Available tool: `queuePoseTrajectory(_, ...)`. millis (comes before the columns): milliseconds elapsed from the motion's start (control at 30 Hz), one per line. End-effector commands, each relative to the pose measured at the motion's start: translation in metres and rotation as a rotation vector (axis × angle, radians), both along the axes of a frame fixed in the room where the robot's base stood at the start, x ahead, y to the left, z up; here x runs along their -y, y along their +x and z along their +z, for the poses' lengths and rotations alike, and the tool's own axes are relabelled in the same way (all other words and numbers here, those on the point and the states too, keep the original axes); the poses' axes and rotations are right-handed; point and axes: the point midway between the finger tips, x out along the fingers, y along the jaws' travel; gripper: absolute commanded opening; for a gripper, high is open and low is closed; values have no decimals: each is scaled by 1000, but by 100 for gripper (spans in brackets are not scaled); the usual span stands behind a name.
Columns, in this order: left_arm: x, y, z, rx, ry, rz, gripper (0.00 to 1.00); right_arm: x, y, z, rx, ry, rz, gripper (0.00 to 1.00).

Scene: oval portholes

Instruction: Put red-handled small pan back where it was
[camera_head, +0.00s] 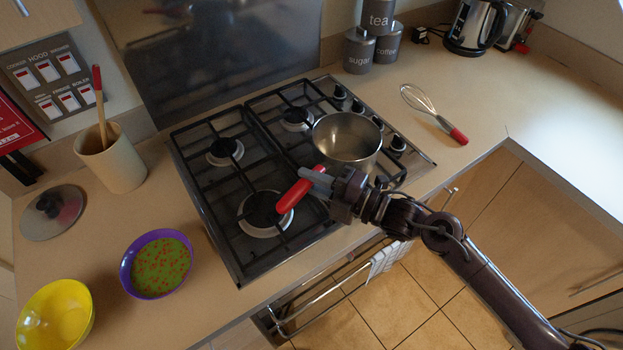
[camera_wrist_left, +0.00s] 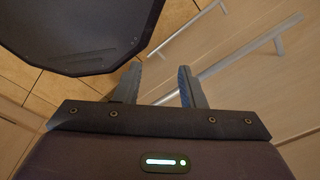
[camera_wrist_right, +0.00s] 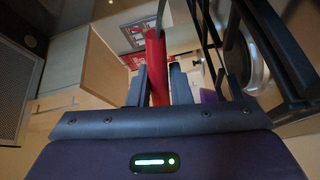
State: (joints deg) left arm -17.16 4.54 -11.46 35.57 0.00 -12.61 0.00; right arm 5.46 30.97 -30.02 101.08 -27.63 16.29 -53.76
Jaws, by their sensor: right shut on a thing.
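The small steel pan (camera_head: 347,140) with the red handle (camera_head: 296,192) is over the right-hand side of the hob, upright and seemingly empty. I cannot tell whether its base touches the grate. My right gripper (camera_head: 318,182) is shut on the red handle, which points down-left. In the right wrist view the handle (camera_wrist_right: 156,65) runs up between the fingers (camera_wrist_right: 160,88), and the pan's bowl is not clearly seen. My left gripper (camera_wrist_left: 162,88) shows only in the left wrist view, open and empty, away from the hob above the floor and cupboard fronts.
The black gas hob (camera_head: 232,262) has bare burners at left and front. A whisk (camera_head: 435,113) lies right of it. Purple bowl (camera_head: 157,264), yellow bowl (camera_head: 55,315), lid (camera_head: 52,212) and utensil pot (camera_head: 112,160) stand left. Canisters (camera_head: 360,50) and a kettle (camera_head: 475,25) stand behind.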

Motion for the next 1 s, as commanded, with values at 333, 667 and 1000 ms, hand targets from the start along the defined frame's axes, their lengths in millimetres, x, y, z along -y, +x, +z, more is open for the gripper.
queuePoseTrajectory(333,0,0,-5,0,0,1,36,0,0,-4,0,0,0,40)
queuePoseTrajectory(667,0,-1,-2,-1,0,1,36,0,0,-1,0,0,0,40)
queuePoseTrajectory(1000,0,-1,-18,-1,0,1,36,48,-25,-6,-3,-6,-1,40)
